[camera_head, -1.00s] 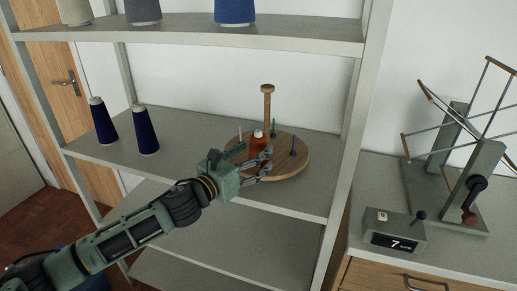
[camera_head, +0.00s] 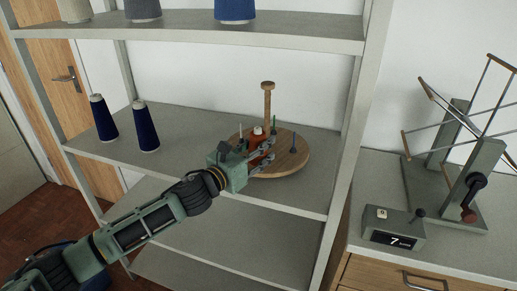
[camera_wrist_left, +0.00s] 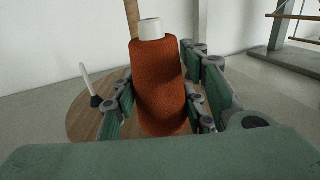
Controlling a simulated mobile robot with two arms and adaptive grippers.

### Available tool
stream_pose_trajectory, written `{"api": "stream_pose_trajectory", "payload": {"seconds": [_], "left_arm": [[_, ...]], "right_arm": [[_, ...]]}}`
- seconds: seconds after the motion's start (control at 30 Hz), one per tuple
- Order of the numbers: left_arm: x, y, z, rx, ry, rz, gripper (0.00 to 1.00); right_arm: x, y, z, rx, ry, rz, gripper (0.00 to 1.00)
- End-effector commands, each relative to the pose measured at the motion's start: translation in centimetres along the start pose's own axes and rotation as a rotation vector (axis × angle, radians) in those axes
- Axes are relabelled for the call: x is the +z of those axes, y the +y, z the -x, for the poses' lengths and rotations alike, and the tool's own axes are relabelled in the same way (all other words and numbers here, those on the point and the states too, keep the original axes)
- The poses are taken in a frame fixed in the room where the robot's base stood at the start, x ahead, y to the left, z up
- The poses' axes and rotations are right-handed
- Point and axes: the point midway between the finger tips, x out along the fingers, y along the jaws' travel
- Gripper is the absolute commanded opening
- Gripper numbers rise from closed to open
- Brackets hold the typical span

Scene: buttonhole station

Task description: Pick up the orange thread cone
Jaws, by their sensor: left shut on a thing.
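The orange thread cone (camera_wrist_left: 158,88) stands upright between the fingers of my left gripper in the left wrist view, with its white tip on top. In the head view the orange thread cone (camera_head: 257,141) is partly hidden by the gripper. My left gripper (camera_head: 262,151) is shut on it, over a round wooden stand (camera_head: 290,163) on the middle shelf. The cone's foot is hidden, so I cannot tell whether it touches the stand. My right gripper is not in view.
The wooden stand has a tall central post (camera_head: 268,102) and thin pegs, one of them dark (camera_head: 293,142). Two dark blue cones (camera_head: 146,131) stand on the shelf to the left. A shelf post (camera_head: 349,120) rises on the right, and another shelf (camera_head: 200,36) runs above.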

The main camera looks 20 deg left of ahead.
Motion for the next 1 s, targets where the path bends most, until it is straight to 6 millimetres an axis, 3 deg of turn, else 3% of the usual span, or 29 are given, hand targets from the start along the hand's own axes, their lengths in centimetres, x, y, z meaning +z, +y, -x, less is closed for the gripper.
{"api": "stream_pose_trajectory", "payload": {"seconds": [0.43,1.0], "left_arm": [[1.0,0.0,0.0,-0.001,-0.003,-0.003,0.12],[9.0,0.1,0.0,0.000,-0.003,-0.002,0.11]], "right_arm": [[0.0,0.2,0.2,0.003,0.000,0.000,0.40],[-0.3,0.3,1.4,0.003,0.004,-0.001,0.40]]}}
